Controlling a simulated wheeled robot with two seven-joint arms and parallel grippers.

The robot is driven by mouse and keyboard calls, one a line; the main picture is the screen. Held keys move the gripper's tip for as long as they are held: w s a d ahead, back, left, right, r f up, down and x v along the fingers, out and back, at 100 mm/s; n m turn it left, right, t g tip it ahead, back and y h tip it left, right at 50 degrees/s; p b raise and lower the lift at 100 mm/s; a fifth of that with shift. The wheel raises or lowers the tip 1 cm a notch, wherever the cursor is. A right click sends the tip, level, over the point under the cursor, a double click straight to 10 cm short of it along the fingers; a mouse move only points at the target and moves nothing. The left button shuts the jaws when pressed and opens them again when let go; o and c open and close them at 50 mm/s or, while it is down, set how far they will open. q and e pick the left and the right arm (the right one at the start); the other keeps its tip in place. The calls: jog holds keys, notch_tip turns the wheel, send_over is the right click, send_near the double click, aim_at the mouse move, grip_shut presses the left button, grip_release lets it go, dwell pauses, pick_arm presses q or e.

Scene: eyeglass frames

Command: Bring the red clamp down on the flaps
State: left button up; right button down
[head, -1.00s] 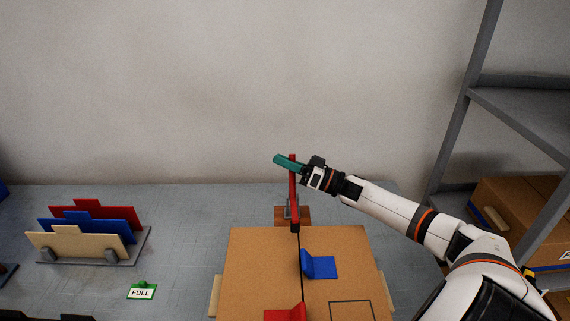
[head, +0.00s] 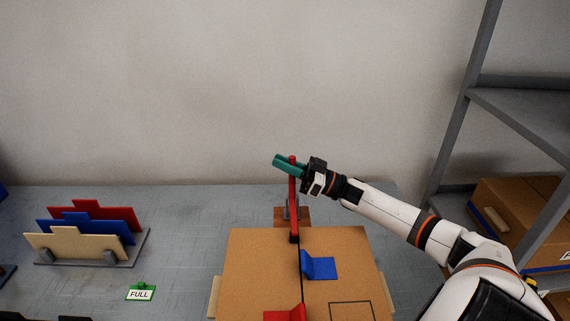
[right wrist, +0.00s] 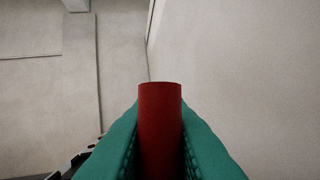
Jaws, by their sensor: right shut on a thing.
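The red clamp (head: 293,207) stands near the back edge of the cardboard-coloured flaps (head: 258,265), which meet at a dark seam. Its bar is upright in the head view, with a dark foot at the seam's far end. I cannot tell whether the foot touches the flaps. My right gripper (head: 290,166) has its teal fingers shut around the clamp's upper end. In the right wrist view the red bar (right wrist: 160,125) sits between the teal fingers. My left gripper is not in view.
A blue piece (head: 319,267) and a red piece (head: 286,314) lie on the flaps by the seam. A rack (head: 142,246) of coloured panels and a "FULL" sign (head: 141,293) stand at the left. A grey shelf (head: 520,110) with a carton (head: 520,220) is at the right.

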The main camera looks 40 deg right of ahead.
jog(key=c, duration=1.4)
grip_release()
jog(key=shift+o, duration=0.2)
jog(key=b+v, duration=0.1)
jog(key=v, duration=1.1)
jog(key=shift+b, duration=0.4)
